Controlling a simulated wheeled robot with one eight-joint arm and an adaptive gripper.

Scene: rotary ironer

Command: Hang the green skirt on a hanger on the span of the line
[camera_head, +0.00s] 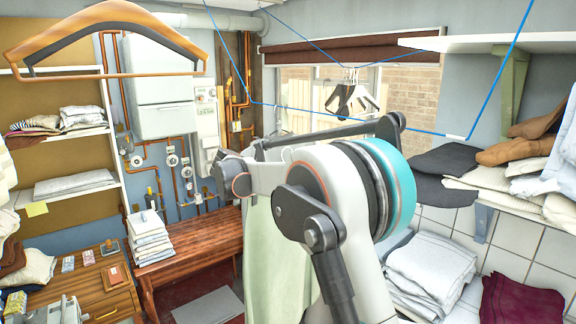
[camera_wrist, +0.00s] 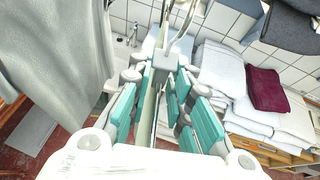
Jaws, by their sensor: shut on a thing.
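The pale green skirt (camera_head: 280,255) hangs beside my arm in the head view, partly hidden by it. A dark hanger bar (camera_head: 320,134) shows above it. In the wrist view, the skirt (camera_wrist: 55,65) looks grey-green and hangs at the left. My gripper (camera_wrist: 165,75) is shut on the hanger, whose metal hook (camera_wrist: 181,28) shows beyond the teal finger pads. The exact grip is partly hidden. The blue line (camera_head: 360,121) has a near span crossing behind and above my arm. In the head view the gripper is hidden behind my arm.
Several dark and white hangers (camera_head: 351,95) hang at the back by the window. A large wooden hanger (camera_head: 105,40) is close at upper left. A wall shelf (camera_head: 490,40) and folded laundry (camera_head: 432,262) stand right. A wooden bench (camera_head: 190,250) stands left.

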